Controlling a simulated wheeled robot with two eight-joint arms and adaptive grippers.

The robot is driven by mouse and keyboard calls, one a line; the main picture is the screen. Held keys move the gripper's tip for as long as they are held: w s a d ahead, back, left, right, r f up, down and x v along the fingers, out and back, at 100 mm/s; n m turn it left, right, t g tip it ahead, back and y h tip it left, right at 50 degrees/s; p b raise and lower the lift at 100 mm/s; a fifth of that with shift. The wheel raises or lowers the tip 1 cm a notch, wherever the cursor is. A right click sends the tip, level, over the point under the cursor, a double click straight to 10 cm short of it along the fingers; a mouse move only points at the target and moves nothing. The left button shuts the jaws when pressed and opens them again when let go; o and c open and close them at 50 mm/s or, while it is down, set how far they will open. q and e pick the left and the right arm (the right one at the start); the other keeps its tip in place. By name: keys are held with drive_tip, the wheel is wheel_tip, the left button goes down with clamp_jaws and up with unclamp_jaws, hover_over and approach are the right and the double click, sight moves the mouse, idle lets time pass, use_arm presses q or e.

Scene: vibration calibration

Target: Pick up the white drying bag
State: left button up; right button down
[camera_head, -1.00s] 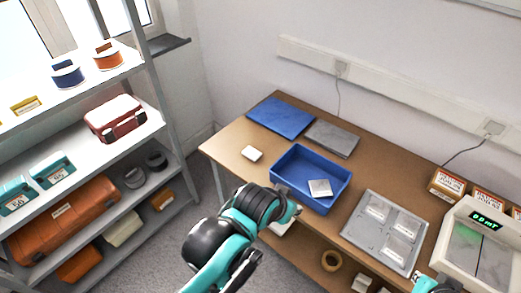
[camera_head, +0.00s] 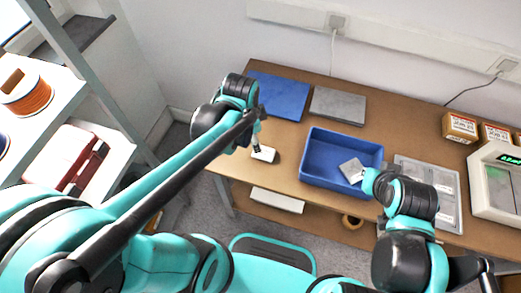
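A small white bag (camera_head: 266,156) lies on the wooden table near its left front edge. My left gripper (camera_head: 257,145) points down at it, and its dark fingertips overlap the bag's upper left part. Whether they touch or grip it is too small to tell. A pale grey-white square packet (camera_head: 350,167) lies in the blue bin (camera_head: 313,168). My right gripper (camera_head: 364,183) is at the bin's front right, by the packet. Its wrist hides its fingers, so I cannot tell its opening.
A blue mat (camera_head: 278,97) and a grey pad (camera_head: 338,105) lie at the back of the table. A grey tray (camera_head: 446,180) and a white scale (camera_head: 484,202) are to the right, with small boxes (camera_head: 460,126) behind. A shelf (camera_head: 112,146) stands left.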

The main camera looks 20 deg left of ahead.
sight(264, 152)
use_arm(q)
drive_tip(key=w+f+m, duration=0.1)
drive_tip(key=f+m, duration=0.1)
drive_tip(key=d+f+m+g, duration=0.1)
drive_tip(key=f+m, duration=0.1)
drive_tip(key=w+d+f+m+g, duration=0.1)
drive_tip(key=f+m, duration=0.1)
drive_tip(key=shift+w, duration=0.35)
drive_tip(key=shift+f+m+g, duration=0.3)
drive_tip(key=shift+f, duration=0.05)
wheel_tip(264, 152, down, 3)
drive_tip(key=shift+r+b, duration=0.15)
drive_tip(key=shift+b, duration=0.5)
drive_tip(key=f+b, duration=0.1)
drive_tip(key=f, duration=0.2)
drive_tip(key=f+b, duration=0.1)
drive_tip(key=f, duration=0.1)
drive_tip(key=shift+w+d+b, duration=0.3)
drive_tip(key=shift+w+d, duration=0.05)
drive_tip(key=shift+w, duration=0.05)
drive_tip(key=shift+r, duration=0.1)
drive_tip(key=c, duration=1.2)
